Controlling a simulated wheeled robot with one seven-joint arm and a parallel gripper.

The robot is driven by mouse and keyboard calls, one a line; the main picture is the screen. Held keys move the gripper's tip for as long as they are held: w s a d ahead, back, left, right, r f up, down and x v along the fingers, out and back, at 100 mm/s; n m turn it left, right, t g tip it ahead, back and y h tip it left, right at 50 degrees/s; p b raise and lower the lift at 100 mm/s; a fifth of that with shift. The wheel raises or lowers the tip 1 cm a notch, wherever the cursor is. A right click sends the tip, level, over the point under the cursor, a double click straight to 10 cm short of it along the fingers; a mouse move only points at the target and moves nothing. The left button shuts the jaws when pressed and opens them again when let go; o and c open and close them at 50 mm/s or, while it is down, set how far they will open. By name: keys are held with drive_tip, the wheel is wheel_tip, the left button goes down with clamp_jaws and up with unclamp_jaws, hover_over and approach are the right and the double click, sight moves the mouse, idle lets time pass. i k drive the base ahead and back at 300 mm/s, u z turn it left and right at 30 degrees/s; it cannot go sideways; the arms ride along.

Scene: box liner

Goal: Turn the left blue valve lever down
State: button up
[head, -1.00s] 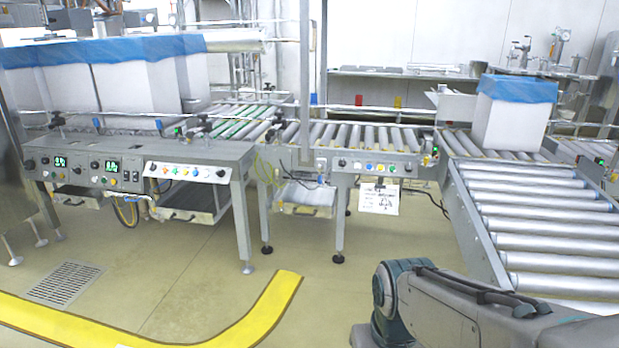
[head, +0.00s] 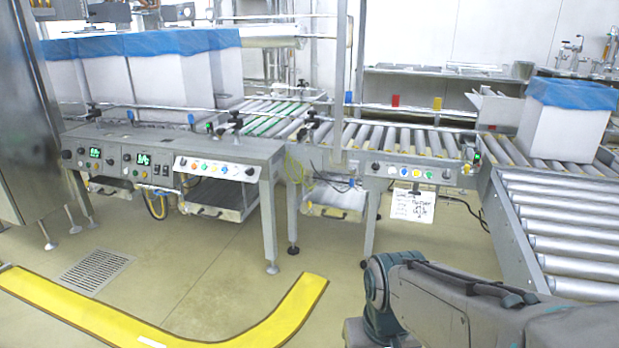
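I cannot make out a blue valve lever for certain. A small blue piece (head: 191,118) stands at the back edge of the left control table, too small to tell its shape or tilt. A blue upright block (head: 349,97) shows behind the rollers, left of a red one (head: 395,101) and a yellow one (head: 437,103). Metal valve-like fittings (head: 574,54) stand at the far back right, with no blue lever visible on them. My arm reaches in from the lower right, and my gripper is out of view.
The control table (head: 170,150) and roller conveyors (head: 565,235) block the way ahead and right. White boxes with blue liners (head: 165,85) stand at left, another (head: 565,125) at right. A yellow floor strip (head: 150,315) and drain grate (head: 95,270) lie in the open floor.

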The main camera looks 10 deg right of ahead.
sight(352, 170)
drive_tip(key=u, duration=0.6)
drive_tip(key=i, duration=1.5)
drive_tip(key=z, duration=0.3)
drive_tip(key=i, duration=1.25)
drive_tip(key=z, duration=0.65)
